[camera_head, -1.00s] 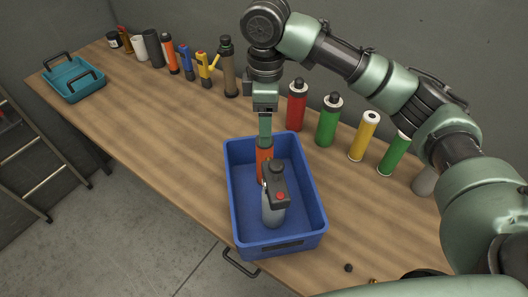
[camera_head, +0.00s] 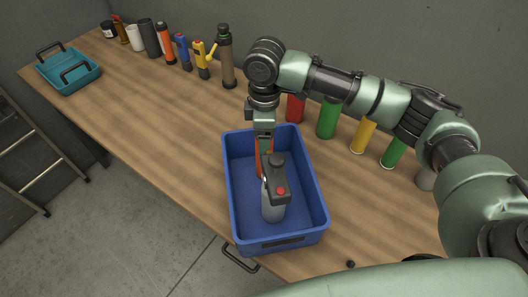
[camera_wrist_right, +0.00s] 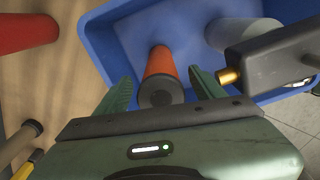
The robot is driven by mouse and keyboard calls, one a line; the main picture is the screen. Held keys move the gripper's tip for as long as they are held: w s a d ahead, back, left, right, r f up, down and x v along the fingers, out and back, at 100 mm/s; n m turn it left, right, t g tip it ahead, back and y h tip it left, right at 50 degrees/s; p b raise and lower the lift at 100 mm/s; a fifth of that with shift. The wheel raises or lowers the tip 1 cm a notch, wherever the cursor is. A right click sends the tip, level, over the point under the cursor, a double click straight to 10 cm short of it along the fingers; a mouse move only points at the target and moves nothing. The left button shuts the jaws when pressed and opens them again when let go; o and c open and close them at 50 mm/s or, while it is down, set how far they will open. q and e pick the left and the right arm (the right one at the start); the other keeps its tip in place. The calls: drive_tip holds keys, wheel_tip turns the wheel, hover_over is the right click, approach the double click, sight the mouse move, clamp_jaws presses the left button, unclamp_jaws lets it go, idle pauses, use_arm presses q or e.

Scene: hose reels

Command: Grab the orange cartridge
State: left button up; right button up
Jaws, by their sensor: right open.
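The orange cartridge (camera_head: 258,164) stands in the blue crate (camera_head: 320,212), partly hidden behind my right gripper (camera_head: 265,152). In the right wrist view the orange cartridge (camera_wrist_right: 160,64) shows its dark round end toward me. My right gripper (camera_wrist_right: 163,90) is open, with one green finger on each side of the cartridge. Gaps show between the fingers and the cartridge. How far the fingers reach down along it is hard to tell. My left gripper is out of view.
A grey canister with a dark head and red button (camera_head: 276,190) stands in the crate close beside the cartridge. Red (camera_head: 296,107), green (camera_head: 328,120) and yellow (camera_head: 363,134) cylinders stand behind. A teal tote (camera_head: 70,72) is at the far left. The table's left middle is clear.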

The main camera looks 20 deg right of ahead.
drive_tip(key=shift+f+p, duration=0.3)
drive_tip(key=shift+f, duration=1.55)
drive_tip(key=c, duration=1.5)
clamp_jaws()
drive_tip(key=shift+r, duration=0.2)
